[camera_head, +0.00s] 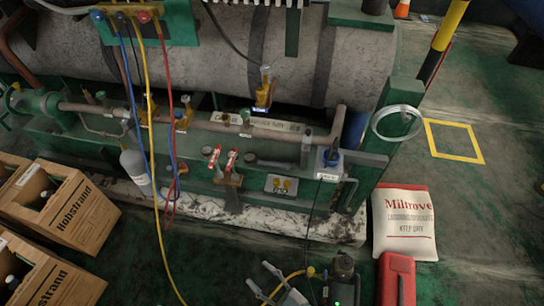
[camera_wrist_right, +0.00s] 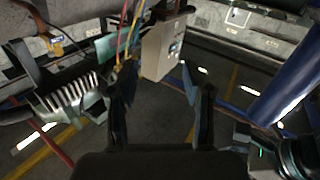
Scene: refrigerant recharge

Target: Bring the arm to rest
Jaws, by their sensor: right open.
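My right gripper (camera_head: 262,277) shows at the bottom middle of the head view, in front of the machine with the large grey tank (camera_head: 190,45). In the right wrist view my right gripper (camera_wrist_right: 158,85) has two dark fingers spread apart with nothing between them. The left gripper is not in view. A gauge manifold (camera_head: 125,14) hangs at the top left, with a blue hose (camera_head: 139,110), a yellow hose (camera_head: 149,110) and a red hose (camera_head: 168,85) running down from it. A pale cylinder (camera_head: 135,170) stands by the machine's base.
Open cartons (camera_head: 78,212) stand at the left. A white sack (camera_head: 403,222) and a red case (camera_head: 397,280) are at the right. A clear hose coil (camera_head: 397,108) hangs on the machine's corner. The right wrist view shows a grey box (camera_wrist_right: 162,48) and a large blue cylinder (camera_wrist_right: 290,85).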

